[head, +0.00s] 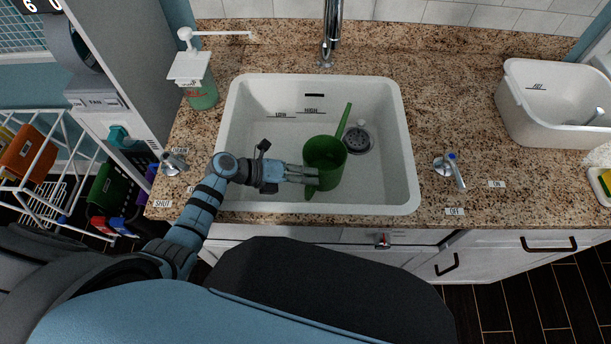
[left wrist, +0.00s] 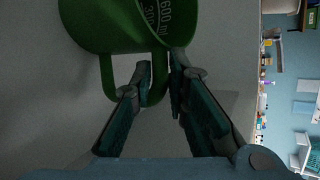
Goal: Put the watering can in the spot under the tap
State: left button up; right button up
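The green watering can (head: 325,162) is in the white sink basin (head: 248,120), right of the middle. Its spout points up and to the right, beside the drain. I cannot tell whether it touches the basin floor. My left gripper (head: 312,178) reaches in from the left at the can's near side. In the left wrist view, the two fingers (left wrist: 160,80) lie close on either side of the can's handle (left wrist: 109,80), seemingly pinching it. The can's body (left wrist: 105,25) shows printed marks inside. The tap (head: 330,38) rises behind the basin's back edge. My right gripper is not in view.
A soap dispenser (head: 200,85) stands on the counter at the basin's back left. Lever handles flank the basin, left (head: 172,162) and right (head: 450,168). A white tub (head: 545,115) stands at the right.

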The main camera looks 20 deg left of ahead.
pick_arm(q)
jog(key=o, duration=0.3)
jog(key=p+v, duration=0.1)
jog(key=v, duration=1.1)
jog(key=shift+r, duration=0.2)
